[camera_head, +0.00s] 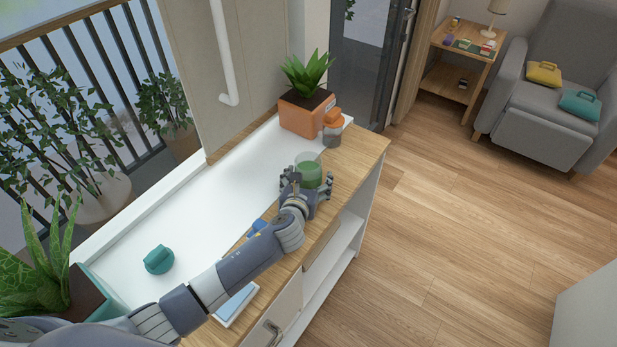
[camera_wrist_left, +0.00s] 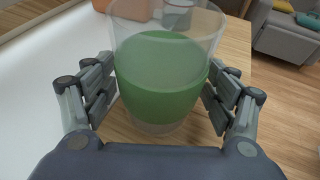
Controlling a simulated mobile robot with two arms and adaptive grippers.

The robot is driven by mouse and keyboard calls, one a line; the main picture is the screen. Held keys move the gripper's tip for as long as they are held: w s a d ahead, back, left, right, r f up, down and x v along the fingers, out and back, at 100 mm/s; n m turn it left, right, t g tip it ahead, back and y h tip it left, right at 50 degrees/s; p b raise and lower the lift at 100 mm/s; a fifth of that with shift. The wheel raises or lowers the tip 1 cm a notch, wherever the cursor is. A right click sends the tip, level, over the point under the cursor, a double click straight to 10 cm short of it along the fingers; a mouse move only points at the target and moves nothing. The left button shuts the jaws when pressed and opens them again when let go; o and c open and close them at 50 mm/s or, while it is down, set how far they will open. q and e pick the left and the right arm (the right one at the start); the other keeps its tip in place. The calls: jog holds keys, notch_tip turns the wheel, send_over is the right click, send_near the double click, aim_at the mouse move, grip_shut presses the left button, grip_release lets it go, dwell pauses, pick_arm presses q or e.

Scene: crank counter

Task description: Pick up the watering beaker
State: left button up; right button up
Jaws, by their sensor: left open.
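The watering beaker (camera_head: 308,172) is a clear cup with a wide green band, standing upright on the wooden counter strip. In the left wrist view the beaker (camera_wrist_left: 165,75) fills the middle. My left gripper (camera_head: 308,190) is at the beaker, with its fingers open on both sides of it. In the wrist view the left gripper (camera_wrist_left: 160,105) has its fingers spread around the beaker's lower half; whether they touch it I cannot tell. My right gripper is not in view.
An orange planter (camera_head: 306,112) with a spiky plant stands behind the beaker, with a grey-and-orange jar (camera_head: 332,134) beside it. A teal knob-like object (camera_head: 159,258) sits on the white counter top (camera_head: 215,205). A blue-and-white item (camera_head: 236,305) lies near the front edge.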

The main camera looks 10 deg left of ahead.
pick_arm(q)
jog(key=c, duration=1.3)
jog(key=shift+r, duration=0.1)
jog(key=shift+c, duration=0.6)
